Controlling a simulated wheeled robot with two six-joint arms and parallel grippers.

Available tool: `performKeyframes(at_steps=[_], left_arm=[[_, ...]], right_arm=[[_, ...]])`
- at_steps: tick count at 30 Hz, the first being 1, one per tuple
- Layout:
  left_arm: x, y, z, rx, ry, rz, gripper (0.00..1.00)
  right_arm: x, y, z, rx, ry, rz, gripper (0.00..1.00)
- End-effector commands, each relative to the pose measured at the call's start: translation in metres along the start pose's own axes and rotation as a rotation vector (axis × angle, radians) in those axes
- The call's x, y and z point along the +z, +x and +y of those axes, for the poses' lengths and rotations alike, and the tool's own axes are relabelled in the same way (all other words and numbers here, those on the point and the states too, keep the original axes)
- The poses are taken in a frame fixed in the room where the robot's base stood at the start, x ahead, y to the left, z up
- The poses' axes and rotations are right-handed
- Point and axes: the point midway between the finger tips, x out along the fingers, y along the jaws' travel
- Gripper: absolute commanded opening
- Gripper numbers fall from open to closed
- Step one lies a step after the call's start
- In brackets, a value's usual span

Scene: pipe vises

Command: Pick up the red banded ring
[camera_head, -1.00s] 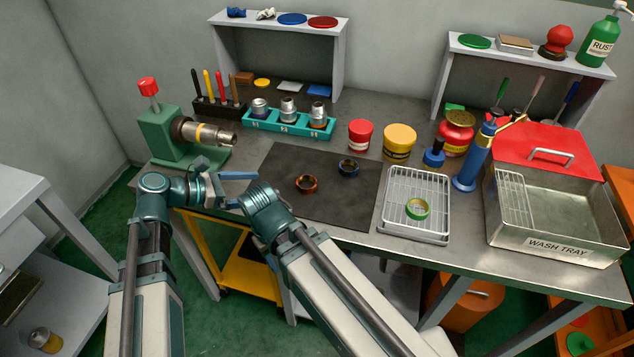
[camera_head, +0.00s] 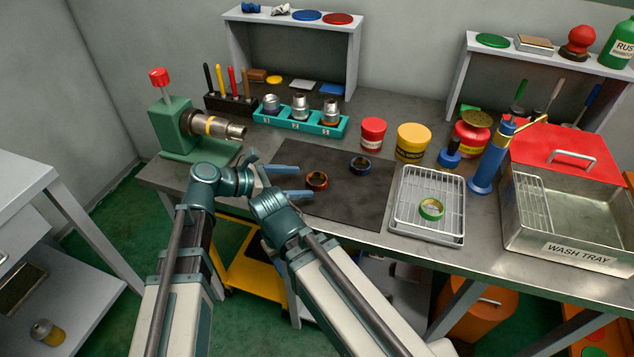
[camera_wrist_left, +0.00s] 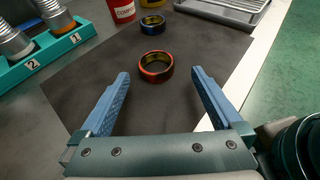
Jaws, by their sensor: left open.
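The red banded ring (camera_head: 317,180) lies flat on the dark mat (camera_head: 345,205). It also shows in the left wrist view (camera_wrist_left: 155,66). My left gripper (camera_head: 304,181) is open and empty, with its blue fingers pointing at the ring. In the left wrist view the ring sits just ahead of the gap between the fingertips (camera_wrist_left: 160,75), roughly centred, with the fingers apart from it. My other arm's joint shows beside the left gripper, but its gripper is not visible.
A blue banded ring (camera_head: 361,166) lies behind the red one on the mat. A green banded ring (camera_head: 432,208) sits on a wire rack (camera_head: 405,220) to the right. A green vise (camera_head: 172,135) and teal socket holder (camera_head: 330,130) stand behind left.

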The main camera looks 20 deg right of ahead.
Motion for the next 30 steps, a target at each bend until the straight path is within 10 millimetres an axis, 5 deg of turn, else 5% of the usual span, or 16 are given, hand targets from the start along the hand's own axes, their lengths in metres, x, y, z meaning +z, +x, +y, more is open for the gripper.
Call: performKeyframes(at_steps=[11, 19, 30], left_arm=[[0.000, 0.047, 0.007, -0.002, 0.001, 0.000, 1.00], [0.002, 0.050, 0.006, 0.000, 0.000, 0.000, 1.00], [0.002, 0.050, 0.006, 0.000, 0.000, 0.000, 0.33]], right_arm=[[-0.001, 0.018, -0.002, 0.000, 0.000, 0.000, 0.50], [-0.001, 0.017, -0.002, 0.000, 0.000, 0.000, 0.50], [-0.001, 0.017, -0.002, 0.000, 0.000, 0.000, 0.50]])
